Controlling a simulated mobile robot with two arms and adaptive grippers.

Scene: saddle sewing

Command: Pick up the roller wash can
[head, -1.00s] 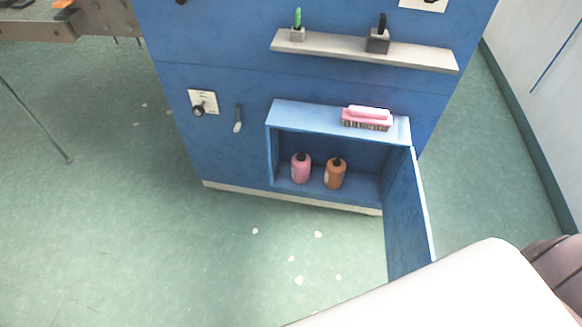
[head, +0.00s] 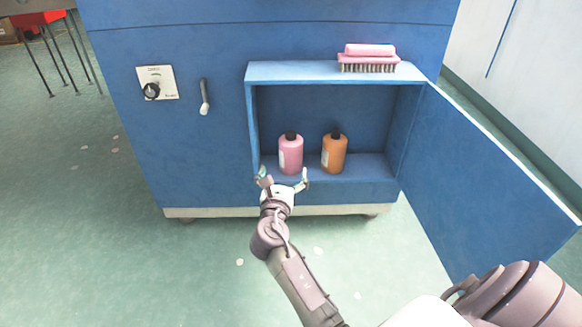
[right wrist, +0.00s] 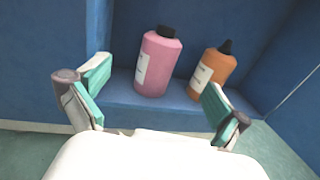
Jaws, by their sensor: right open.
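A pink bottle (head: 291,154) with a black cap stands upright in the open blue cabinet; it also shows in the right wrist view (right wrist: 158,65). An orange bottle (head: 334,153) with a black cap stands just to its right and shows in the right wrist view (right wrist: 212,76). I cannot read which label says roller wash. My right gripper (head: 284,177) is open and empty at the cabinet's front edge, below and in front of the pink bottle. In the right wrist view its fingers (right wrist: 157,90) spread with the pink bottle beyond the gap. My left gripper is out of view.
The blue cabinet (head: 253,115) has side walls close around the bottles. Its door (head: 490,175) hangs open to the right. A pink brush (head: 369,58) lies on top.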

